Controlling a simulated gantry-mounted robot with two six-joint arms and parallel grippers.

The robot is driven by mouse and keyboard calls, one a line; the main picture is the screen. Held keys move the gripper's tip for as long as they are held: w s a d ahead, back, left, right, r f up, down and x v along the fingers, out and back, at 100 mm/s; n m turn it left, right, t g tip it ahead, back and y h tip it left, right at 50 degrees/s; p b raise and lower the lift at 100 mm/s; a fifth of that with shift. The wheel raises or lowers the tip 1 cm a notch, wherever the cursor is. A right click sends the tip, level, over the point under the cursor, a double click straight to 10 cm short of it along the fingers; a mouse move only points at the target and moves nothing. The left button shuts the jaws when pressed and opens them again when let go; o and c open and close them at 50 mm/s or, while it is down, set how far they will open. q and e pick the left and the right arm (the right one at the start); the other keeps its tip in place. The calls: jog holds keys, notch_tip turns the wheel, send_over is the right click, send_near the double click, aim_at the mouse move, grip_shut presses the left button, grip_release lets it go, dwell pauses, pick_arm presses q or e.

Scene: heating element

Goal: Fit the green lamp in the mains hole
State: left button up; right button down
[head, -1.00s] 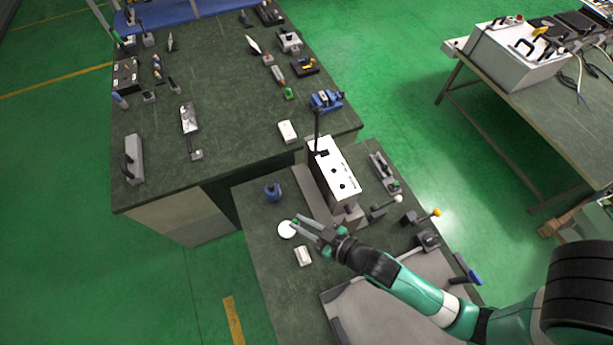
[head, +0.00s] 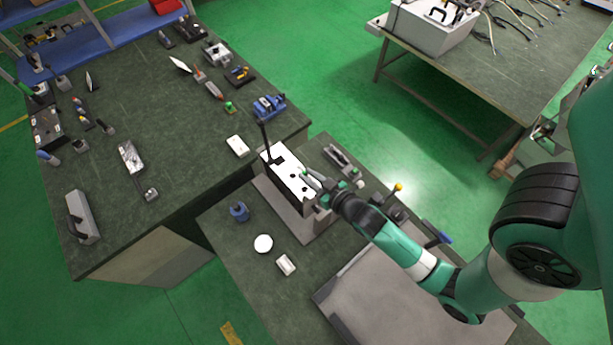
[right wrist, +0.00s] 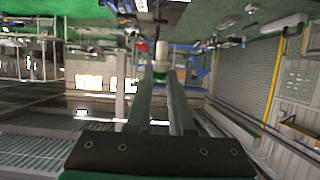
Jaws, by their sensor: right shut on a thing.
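My right gripper (head: 310,178) is at the right edge of the white-topped box (head: 280,162), which has dark round holes in its top face. In the right wrist view, the long fingers of my right gripper (right wrist: 161,80) are shut on a small pale and green piece, the green lamp (right wrist: 161,52), at their tips. In the head view the lamp is too small to make out clearly, and I cannot tell whether it touches the panel or which hole it is over. My left gripper is not in view.
A white disc (head: 263,243), a small white block (head: 286,265) and a blue holder (head: 239,211) stand left of the box. A black upright rod (head: 264,137) rises at the box's far end. A yellow-knobbed part (head: 398,188) is to the right.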

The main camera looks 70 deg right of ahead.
jog(key=b, duration=0.5)
send_over(309, 194)
jog(key=shift+f, duration=2.9)
jog(key=shift+d, duration=0.1)
jog(key=shift+f+b, duration=1.5)
jog(key=shift+f, duration=0.3)
jog(key=c, duration=0.7)
grip_release()
